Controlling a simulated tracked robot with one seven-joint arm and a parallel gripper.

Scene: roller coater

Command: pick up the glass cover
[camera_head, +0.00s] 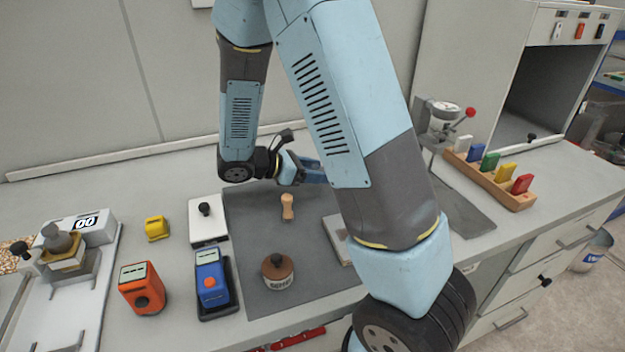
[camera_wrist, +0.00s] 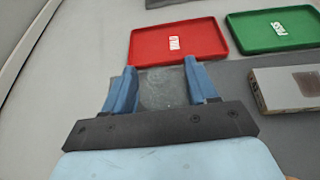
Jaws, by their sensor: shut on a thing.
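In the head view my gripper (camera_head: 312,172) is at the back of the dark mat, partly hidden behind my own arm. I cannot make out the glass cover in the head view. Whether the pane touches the surface below is hard to tell.
A red tray (camera_wrist: 178,42) and a green tray (camera_wrist: 275,28) lie beyond my fingers, with a grey block (camera_wrist: 288,90) at right. On the bench are a wooden piece (camera_head: 288,207), a brown-lidded jar (camera_head: 278,271), a blue device (camera_head: 212,284) and an orange device (camera_head: 142,290).

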